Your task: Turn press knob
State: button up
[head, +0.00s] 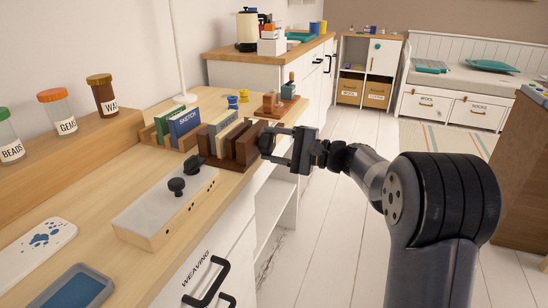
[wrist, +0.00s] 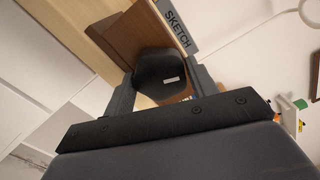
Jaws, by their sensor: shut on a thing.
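The book press (head: 237,150) is a set of dark brown wooden boards on a base at the desk's right edge. Its black press knob (head: 265,142) sticks out from the end board toward the aisle. My gripper (head: 273,146) reaches in from the right and is shut on the knob. In the wrist view the rounded black knob (wrist: 160,68), with a small pale mark, sits between the two grey fingers of my gripper (wrist: 163,85). The brown end board (wrist: 130,35) shows behind it. The knob partly hides the board, and the fingers partly cover the knob's sides.
A pale box (head: 165,208) with black knobs stands nearer on the desk. The floor (head: 345,150) to the right is clear.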

jog(key=n+b, duration=0.3)
jog(key=shift+f+n, duration=0.25)
jog(key=shift+n, duration=0.15)
jog(key=n+b, duration=0.1)
jog(key=n, duration=0.2)
jog(key=shift+r, duration=0.15)
jog(key=n, duration=1.9)
jog(key=shift+n, duration=0.3)
jog(key=n, duration=0.8)
jog(key=shift+n, duration=0.3)
